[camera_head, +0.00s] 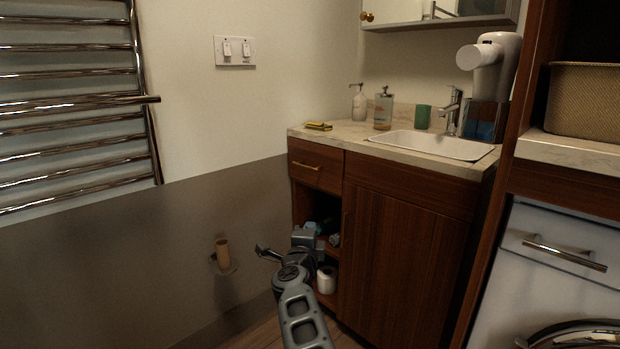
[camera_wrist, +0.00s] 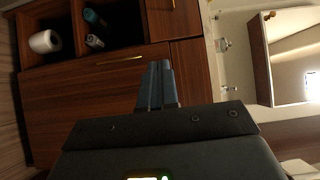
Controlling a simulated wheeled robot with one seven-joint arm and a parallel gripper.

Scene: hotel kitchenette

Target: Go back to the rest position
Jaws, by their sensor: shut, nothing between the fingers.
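My gripper (camera_wrist: 158,68) is shut and empty in the wrist view, its two fingers pressed together in front of the wooden sink cabinet (camera_wrist: 95,100). In the head view my arm rises from the bottom centre and ends in front of the open shelves at the left end of the sink cabinet (camera_head: 400,250). The fingers are small and hard to make out there. Whether the arm touches the cabinet cannot be told.
A toilet paper roll (camera_head: 326,281) stands on the lower shelf. A paper holder (camera_head: 223,254) juts from the grey wall. A sink (camera_head: 435,146), soap bottles (camera_head: 383,108) and a green cup (camera_head: 422,117) are on the counter. A towel rail (camera_head: 75,100) is at left, a white appliance (camera_head: 560,250) at right.

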